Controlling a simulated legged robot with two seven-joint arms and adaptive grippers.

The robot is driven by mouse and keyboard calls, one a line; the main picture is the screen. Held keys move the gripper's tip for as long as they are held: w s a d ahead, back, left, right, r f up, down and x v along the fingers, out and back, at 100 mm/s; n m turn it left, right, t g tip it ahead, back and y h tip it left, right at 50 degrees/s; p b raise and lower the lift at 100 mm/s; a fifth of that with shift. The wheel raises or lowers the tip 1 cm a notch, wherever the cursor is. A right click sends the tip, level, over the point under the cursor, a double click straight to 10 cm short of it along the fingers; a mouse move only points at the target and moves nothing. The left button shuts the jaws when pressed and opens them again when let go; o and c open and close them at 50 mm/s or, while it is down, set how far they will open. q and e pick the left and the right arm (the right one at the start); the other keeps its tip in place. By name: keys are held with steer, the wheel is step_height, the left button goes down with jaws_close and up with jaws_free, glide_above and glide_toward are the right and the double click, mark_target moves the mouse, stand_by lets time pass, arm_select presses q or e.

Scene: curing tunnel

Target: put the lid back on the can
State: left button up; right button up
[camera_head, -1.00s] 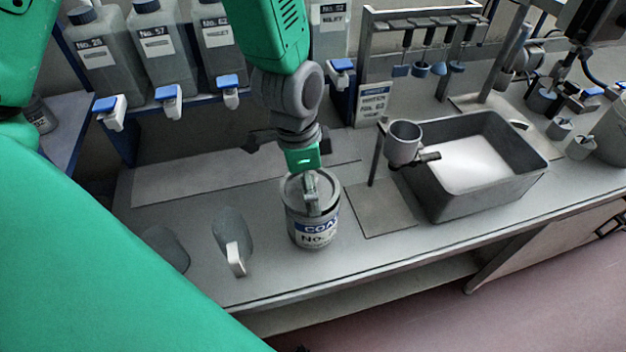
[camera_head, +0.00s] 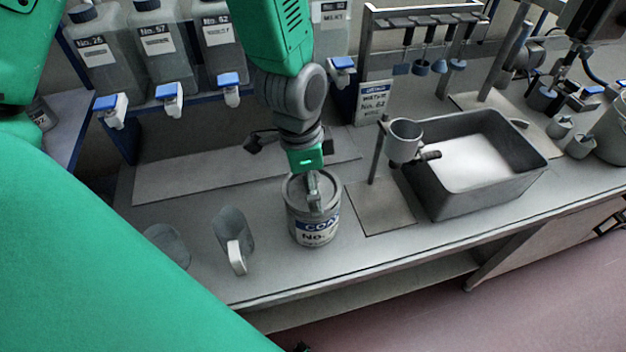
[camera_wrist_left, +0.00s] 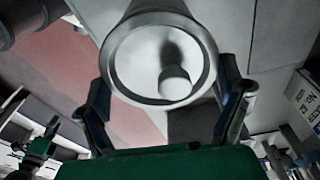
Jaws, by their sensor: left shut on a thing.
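The can (camera_head: 314,233), grey with a blue and white label, stands upright on the bench in the head view. The grey round lid (camera_head: 296,188) is at its top; I cannot tell whether it is fully seated. My left gripper (camera_head: 314,198) comes down over it from above, with one finger at the front edge and the other hidden. In the left wrist view the round lid (camera_wrist_left: 135,62) with its small knob fills the space between the fingers of my left gripper (camera_wrist_left: 165,85), which is shut on it. My right gripper is not in view.
A clear mug (camera_head: 232,235) and a clear cup (camera_head: 167,245) stand left of the can. To the right are a flat plate (camera_head: 385,218), a cup on a stand (camera_head: 404,148) and a grey basin (camera_head: 470,200). Bottles with blue taps (camera_head: 150,50) line the back.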

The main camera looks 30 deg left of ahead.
arm_select(q)
steer(key=shift+d+r, duration=0.1)
steer(key=shift+d, duration=0.35)
steer(key=shift+a, duration=0.2)
steer(key=o, duration=0.8)
steer(key=shift+p, duration=0.3)
